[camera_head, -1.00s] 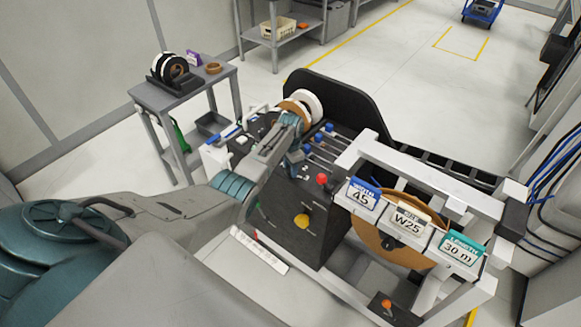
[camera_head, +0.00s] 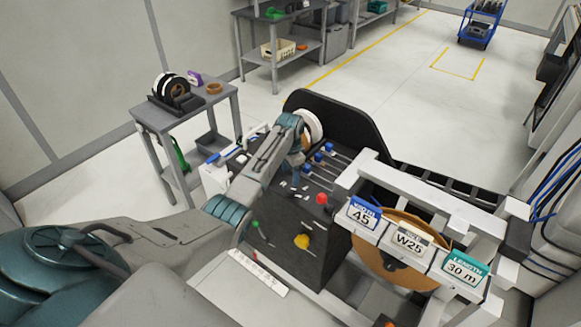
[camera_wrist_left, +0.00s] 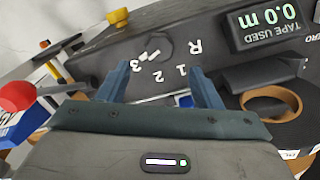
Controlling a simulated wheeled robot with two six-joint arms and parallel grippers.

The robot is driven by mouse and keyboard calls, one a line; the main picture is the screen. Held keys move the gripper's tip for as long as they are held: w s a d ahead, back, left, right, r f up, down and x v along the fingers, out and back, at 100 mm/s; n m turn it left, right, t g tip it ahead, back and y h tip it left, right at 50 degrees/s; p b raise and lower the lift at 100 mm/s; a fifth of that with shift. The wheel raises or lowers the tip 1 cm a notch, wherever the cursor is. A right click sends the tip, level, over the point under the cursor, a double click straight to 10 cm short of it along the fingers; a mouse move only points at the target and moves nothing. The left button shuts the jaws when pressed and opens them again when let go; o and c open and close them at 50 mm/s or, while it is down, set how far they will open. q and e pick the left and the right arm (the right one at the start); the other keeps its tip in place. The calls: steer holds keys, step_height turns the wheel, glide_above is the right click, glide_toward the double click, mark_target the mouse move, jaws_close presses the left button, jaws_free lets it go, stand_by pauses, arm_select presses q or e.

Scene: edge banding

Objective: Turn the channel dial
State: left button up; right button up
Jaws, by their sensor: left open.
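The channel dial (camera_wrist_left: 153,46) is a dark round knob on the black machine panel in the left wrist view. White marks R, 1, 2, 3 curve along its near side, and a white pointer mark lies close to the 3. My left gripper (camera_wrist_left: 160,72) is open and empty, its two blue fingers apart with the 1, 2, 3 marks between them. The dial shows just beyond the fingertips; whether they touch the panel I cannot tell. In the head view my left gripper (camera_head: 297,160) is over the panel, by small white marks. My right gripper is not in view.
The panel also carries a red button (camera_head: 321,198), a yellow knob (camera_head: 302,241) and a green-tipped lever (camera_head: 256,224). A TAPE USED display (camera_wrist_left: 266,21) reads 0.0 m. A brown tape ring (camera_wrist_left: 272,103) is right of the fingers. Blue-knobbed rods (camera_head: 320,158) stand beside the gripper.

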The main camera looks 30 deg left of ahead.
arm_select(q)
steer(key=shift+r+b, duration=0.3)
steer(key=shift+r, duration=1.55)
